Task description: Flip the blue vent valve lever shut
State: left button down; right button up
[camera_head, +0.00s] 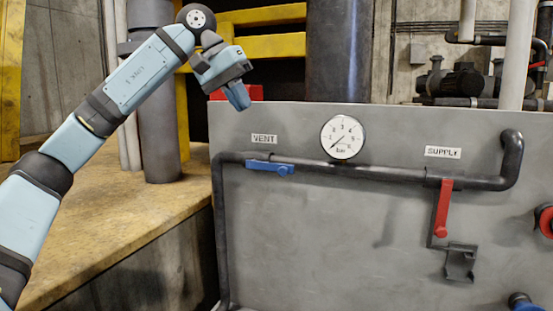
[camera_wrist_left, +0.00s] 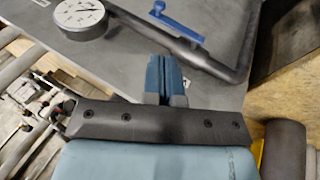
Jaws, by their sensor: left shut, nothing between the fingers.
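The blue vent valve lever (camera_head: 270,167) lies along the horizontal pipe under the VENT label (camera_head: 264,139), on the grey panel. In the left wrist view the blue lever (camera_wrist_left: 177,24) shows above the fingertips, apart from them. My left gripper (camera_head: 240,103) is above and left of the lever, near the panel's top edge, pointing down. Its blue fingers (camera_wrist_left: 164,74) are shut together with nothing between them. My right gripper is not in view.
A gauge (camera_head: 343,137) sits right of the lever, its needle at the low end. A red lever (camera_head: 442,208) hangs down below the SUPPLY label (camera_head: 443,152). A bracket (camera_head: 461,263) is below it. A yellow-brown ledge (camera_head: 120,215) lies left of the panel.

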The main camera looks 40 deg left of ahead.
aim_at(281, 168)
pick_arm(q)
jog(key=p+x, duration=0.1)
jog(key=x, duration=1.2)
jog(key=shift+w, duration=0.1)
jog(key=shift+w+d+f, duration=0.2)
jog(key=shift+d+f, duration=0.05)
jog(key=shift+f, duration=0.2)
